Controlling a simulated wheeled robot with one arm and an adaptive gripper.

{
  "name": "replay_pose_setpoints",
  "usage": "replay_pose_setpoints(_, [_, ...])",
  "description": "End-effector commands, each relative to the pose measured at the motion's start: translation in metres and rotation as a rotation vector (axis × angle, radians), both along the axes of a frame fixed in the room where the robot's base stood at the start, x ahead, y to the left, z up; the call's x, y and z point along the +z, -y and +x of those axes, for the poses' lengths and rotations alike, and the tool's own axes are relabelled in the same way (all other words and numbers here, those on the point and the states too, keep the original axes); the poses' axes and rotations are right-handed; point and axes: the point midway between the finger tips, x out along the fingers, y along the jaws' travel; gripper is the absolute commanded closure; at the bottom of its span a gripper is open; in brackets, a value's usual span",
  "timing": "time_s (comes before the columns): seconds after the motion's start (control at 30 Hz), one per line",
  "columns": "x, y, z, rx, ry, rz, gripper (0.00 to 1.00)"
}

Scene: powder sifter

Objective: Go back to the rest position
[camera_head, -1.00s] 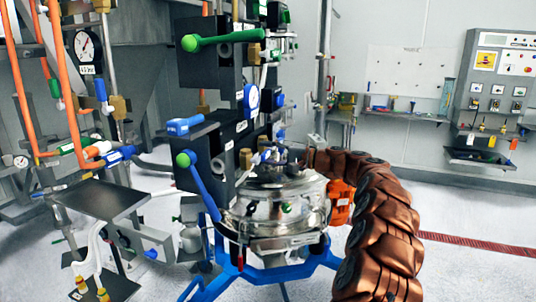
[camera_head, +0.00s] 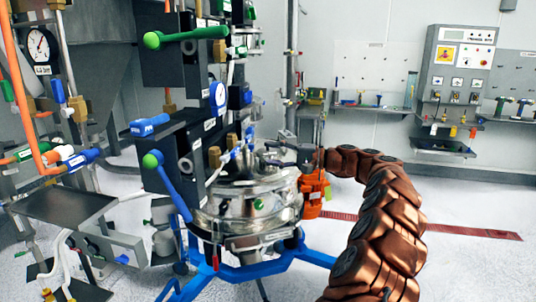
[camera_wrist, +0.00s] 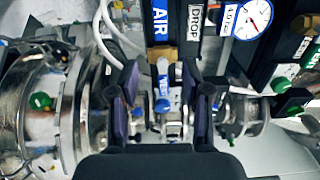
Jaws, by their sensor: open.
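My gripper (camera_head: 290,148) is at the end of my brown arm, just above the right side of the steel sifter vessel (camera_head: 245,210) in the head view. In the wrist view my gripper (camera_wrist: 163,105) is open, with its two dark fingers apart. A small blue-handled valve (camera_wrist: 162,88) shows in the gap between the fingers; I cannot tell whether either finger touches it. The steel vessel (camera_wrist: 38,115) lies to the left in the wrist view. The gripper's fingertips are small and hard to make out in the head view.
A black valve panel with a green lever (camera_head: 185,37) and a blue lever (camera_head: 172,188) stands left of the vessel. A blue frame (camera_head: 215,270) is below it. Open floor (camera_head: 465,270) lies to the right.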

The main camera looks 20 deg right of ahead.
Motion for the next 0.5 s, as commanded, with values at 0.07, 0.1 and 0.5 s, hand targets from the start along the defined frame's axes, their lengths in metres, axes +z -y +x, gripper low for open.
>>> replay_pose_setpoints(0.07, [0.0000,0.0002,-0.0002,0.000,0.000,0.000,0.52])
replay_pose_setpoints(0.1, [-0.0002,0.0002,-0.0001,0.000,0.000,0.000,0.52])
replay_pose_setpoints(0.5, [0.0017,-0.0064,-0.0012,0.011,-0.004,-0.002,0.52])
